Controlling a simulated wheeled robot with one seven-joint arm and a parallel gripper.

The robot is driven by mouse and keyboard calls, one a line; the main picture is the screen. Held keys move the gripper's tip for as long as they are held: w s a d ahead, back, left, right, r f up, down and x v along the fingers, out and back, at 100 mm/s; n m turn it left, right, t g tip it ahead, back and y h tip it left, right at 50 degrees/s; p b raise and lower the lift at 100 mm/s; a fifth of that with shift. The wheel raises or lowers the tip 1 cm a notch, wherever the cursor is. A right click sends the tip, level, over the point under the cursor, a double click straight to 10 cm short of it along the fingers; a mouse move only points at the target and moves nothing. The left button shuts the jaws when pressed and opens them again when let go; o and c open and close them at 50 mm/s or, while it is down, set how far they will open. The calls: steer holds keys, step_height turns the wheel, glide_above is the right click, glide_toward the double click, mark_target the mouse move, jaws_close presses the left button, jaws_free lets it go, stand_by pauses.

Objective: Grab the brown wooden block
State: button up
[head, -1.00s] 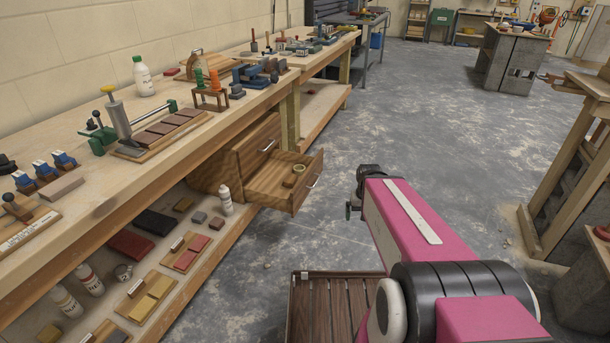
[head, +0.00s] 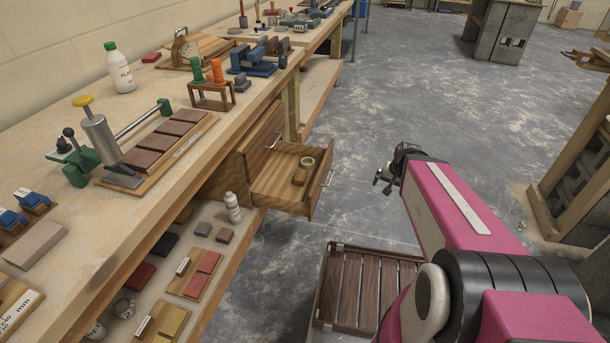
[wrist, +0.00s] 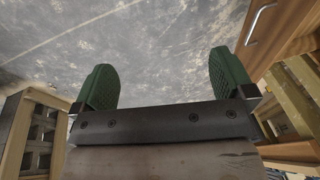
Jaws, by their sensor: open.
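My gripper (head: 386,178) is to the right of the drawer in the head view, over the floor and apart from the block. In the wrist view my gripper (wrist: 164,86) has its two green finger pads wide apart with nothing between them. The drawer's handle and wooden front (wrist: 285,32) show at the upper right there. The block does not show in the wrist view.
The workbench (head: 85,110) runs along the left wall, with clamps and a white bottle (head: 120,70) on it. The shelf below holds several blocks and a bottle (head: 232,207). A slatted wooden crate (head: 362,290) is low in front.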

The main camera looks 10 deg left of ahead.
steer(key=w+a+m+t+y, duration=0.1)
steer(key=w+a+m+t, duration=0.4)
steer(key=a, duration=0.5)
steer(key=w+a+m+t+y, duration=0.1)
steer(key=w+a+m+t, duration=0.1)
steer(key=w+a+m, duration=0.6)
steer(key=w+a+m+t+y, duration=0.2)
steer(key=w+a+m+t, duration=0.3)
steer(key=a, duration=0.6)
steer(key=s+a+f+m+g+h, duration=0.1)
steer(key=s+a+f+m+h, duration=0.1)
steer(key=a+f+m+h, duration=0.6)
steer(key=s+a+f+m+g+h, duration=0.1)
steer(key=s+a+f+m+h, duration=0.2)
steer(key=m, duration=1)
glide_toward(300, 176)
steer(key=shift+w+d+f+t, duration=0.15)
steer(key=shift+w+d+f, duration=0.2)
steer(key=shift+w, duration=0.2)
steer(key=shift+w+d+f+t, duration=0.2)
steer(key=shift+w+f, duration=0.1)
steer(key=shift+w, duration=0.25)
steer(key=shift+x, duration=3.2)
steer(key=shift+s, duration=0.1)
steer(key=shift+c, duration=0.3)
steer(key=c, duration=1.2)
